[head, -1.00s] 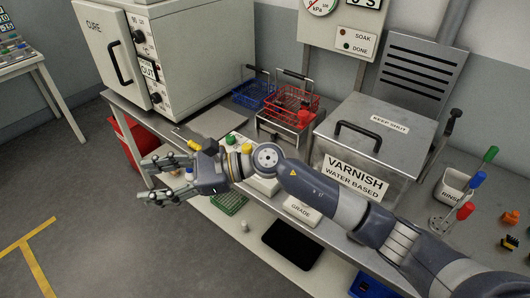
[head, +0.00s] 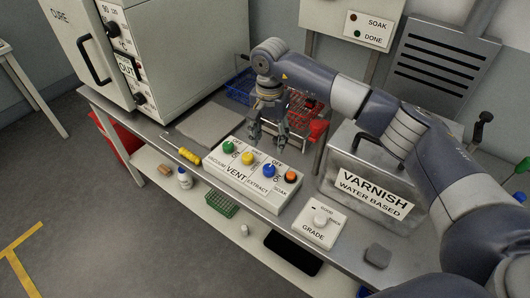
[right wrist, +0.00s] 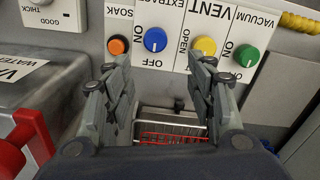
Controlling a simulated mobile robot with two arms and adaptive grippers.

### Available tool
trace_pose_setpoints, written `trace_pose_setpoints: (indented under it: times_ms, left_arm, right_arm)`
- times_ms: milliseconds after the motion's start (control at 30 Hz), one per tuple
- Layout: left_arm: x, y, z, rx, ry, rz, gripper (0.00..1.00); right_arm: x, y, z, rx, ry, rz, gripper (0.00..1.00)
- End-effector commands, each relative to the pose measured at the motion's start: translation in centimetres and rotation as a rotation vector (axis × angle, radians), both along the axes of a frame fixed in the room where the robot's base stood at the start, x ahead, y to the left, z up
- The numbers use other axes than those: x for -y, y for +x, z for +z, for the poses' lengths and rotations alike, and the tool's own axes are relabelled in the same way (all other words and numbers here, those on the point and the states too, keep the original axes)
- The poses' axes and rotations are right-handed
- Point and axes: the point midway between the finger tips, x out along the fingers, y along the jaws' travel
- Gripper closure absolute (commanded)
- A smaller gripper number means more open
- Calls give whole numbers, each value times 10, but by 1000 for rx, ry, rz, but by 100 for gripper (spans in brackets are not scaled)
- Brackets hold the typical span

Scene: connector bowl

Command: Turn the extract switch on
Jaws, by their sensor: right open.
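The control box (head: 229,181) stands on the bench with the labels VACUUM, VENT, EXTRACT and SOAK. The blue extract knob (head: 269,170) is between the yellow vent knob (head: 247,158) and the orange soak button (head: 290,177). In the right wrist view the blue knob (right wrist: 155,40) has ON and OFF marked beside it; its white mark seems to point towards OFF. My right gripper (head: 268,141) is open and empty, pointing down just behind the box, apart from the knob. In the wrist view its fingers (right wrist: 164,72) lie either side of the blue knob's line.
The green vacuum knob (head: 229,147) is at the box's left end. Red and blue wire baskets (head: 300,125) stand behind my right gripper. A yellow-handled tool (head: 189,156) lies left of the box.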

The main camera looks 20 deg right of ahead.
Motion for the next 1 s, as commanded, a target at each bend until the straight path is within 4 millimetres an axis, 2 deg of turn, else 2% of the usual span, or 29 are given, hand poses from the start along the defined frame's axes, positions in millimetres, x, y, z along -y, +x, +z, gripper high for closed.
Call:
trace_pose_setpoints:
  times_ms: [67,300,367,467,633,733,833,967,1000]
  left_arm:
    - [0,-10,5,-13,1,1,60]
    - [-4,-76,17,-111,9,-1,60]
    - [-4,-83,20,-120,10,-3,60]
    - [-3,-77,24,-112,8,-4,60]
    - [0,-39,29,-54,2,-4,60]
    - [1,-25,30,-34,1,-4,60]
    - [0,-26,30,-36,1,-4,60]
    - [-1,-38,28,-55,3,-4,60]
    - [-1,-43,28,-61,3,-4,60]
  right_arm:
    - [-1,-2,-10,-7,1,0,49]
    - [-2,-3,-55,-6,4,-1,49]
    - [-1,-3,-66,-7,4,0,49]
    - [-2,-3,-82,-5,4,-1,49]
    - [-1,-2,-98,-2,3,-1,49]
    - [-1,-2,-101,-2,4,0,49]
    - [-1,-2,-102,-2,4,0,49]
    - [-1,-2,-102,-2,4,0,49]
    - [-1,-2,-102,-2,4,0,58]
